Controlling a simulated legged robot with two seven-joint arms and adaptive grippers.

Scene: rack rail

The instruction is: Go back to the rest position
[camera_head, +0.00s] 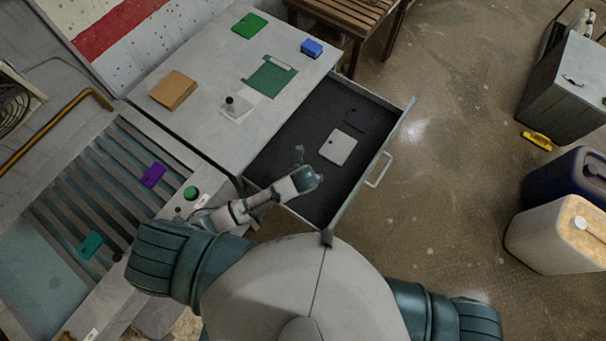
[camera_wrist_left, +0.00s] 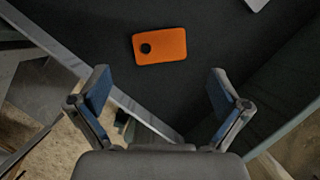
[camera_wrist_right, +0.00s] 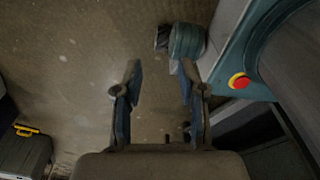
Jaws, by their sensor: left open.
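My left gripper (camera_head: 300,155) is over the near left part of the open drawer (camera_head: 289,134). In the left wrist view my left gripper (camera_wrist_left: 160,85) is open and empty, its fingers wide apart. An orange plate (camera_wrist_left: 170,46) with a dark round spot lies on the drawer floor beyond the fingertips, apart from them. My arm hides the orange plate in the head view. My right gripper (camera_wrist_right: 158,68) shows in the right wrist view, its fingers apart with only floor seen between them. It is out of sight in the head view.
A light grey plate (camera_head: 338,147) lies in the drawer. The worktop (camera_head: 190,120) holds a brown box (camera_head: 173,90), a blue block (camera_head: 312,48) and green pieces. A slatted conveyor (camera_head: 110,180) carries purple and teal plates. Jerrycans (camera_head: 560,236) stand right. Floor between is clear.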

